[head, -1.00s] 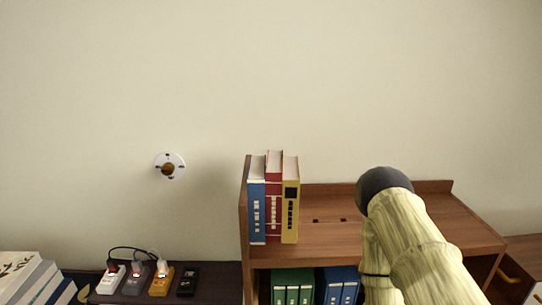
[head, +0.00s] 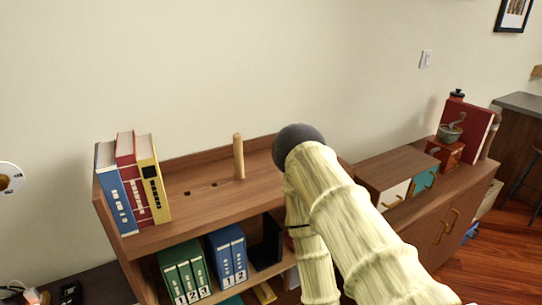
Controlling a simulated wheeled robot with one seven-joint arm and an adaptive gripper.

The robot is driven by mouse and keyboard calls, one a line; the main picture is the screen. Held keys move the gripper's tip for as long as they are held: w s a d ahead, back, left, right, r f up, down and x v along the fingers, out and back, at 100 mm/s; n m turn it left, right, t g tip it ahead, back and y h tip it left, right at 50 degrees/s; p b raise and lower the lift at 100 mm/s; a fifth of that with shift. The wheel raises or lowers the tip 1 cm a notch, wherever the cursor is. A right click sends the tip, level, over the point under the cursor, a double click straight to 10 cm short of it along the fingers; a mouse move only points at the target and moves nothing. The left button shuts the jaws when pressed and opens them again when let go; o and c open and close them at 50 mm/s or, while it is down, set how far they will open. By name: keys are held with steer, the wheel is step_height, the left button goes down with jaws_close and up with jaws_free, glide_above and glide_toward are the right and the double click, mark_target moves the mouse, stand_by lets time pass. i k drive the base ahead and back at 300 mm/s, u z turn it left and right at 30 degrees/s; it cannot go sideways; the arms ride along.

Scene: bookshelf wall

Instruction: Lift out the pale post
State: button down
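The pale post (head: 238,157) is a light wooden peg standing upright on the top board of the brown bookshelf (head: 205,215), towards its back edge, in the head view. Two small dark square holes (head: 200,188) show in the board to its left. My arm, pale and ribbed with a dark rounded joint, rises at the right of the post and apart from it in the picture. My gripper is not in view.
Blue, red and yellow books (head: 132,184) stand at the shelf's left end. The board around the post is clear.

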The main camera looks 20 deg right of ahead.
mark_target(239, 168)
steer(key=z, duration=1.9)
steer(key=k, duration=0.7)
steer(key=u, duration=1.6)
